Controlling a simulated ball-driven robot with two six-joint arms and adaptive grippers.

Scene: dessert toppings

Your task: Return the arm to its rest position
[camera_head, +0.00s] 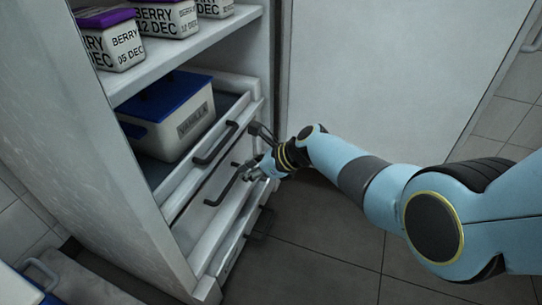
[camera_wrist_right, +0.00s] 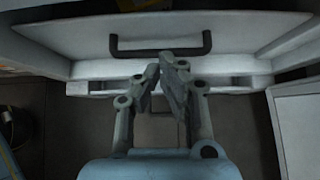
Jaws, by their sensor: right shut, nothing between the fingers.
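My right arm (camera_head: 360,178) reaches in from the right in the head view. Its gripper (camera_head: 248,172) is beside the dark handle (camera_head: 221,190) of a lower drawer in the white cabinet. In the right wrist view the gripper (camera_wrist_right: 166,66) has its fingertips together with nothing between them. The fingertips appear just in front of or under the dark drawer handle (camera_wrist_right: 160,52); I cannot tell whether they touch it. My left gripper is in neither view.
A white tub with a blue lid (camera_head: 176,112), labelled VANILLA, sits in the open upper drawer. Purple-lidded BERRY boxes (camera_head: 118,45) stand on the shelf above. An open white door (camera_head: 375,70) stands behind my arm. The tiled floor (camera_head: 320,255) below is clear.

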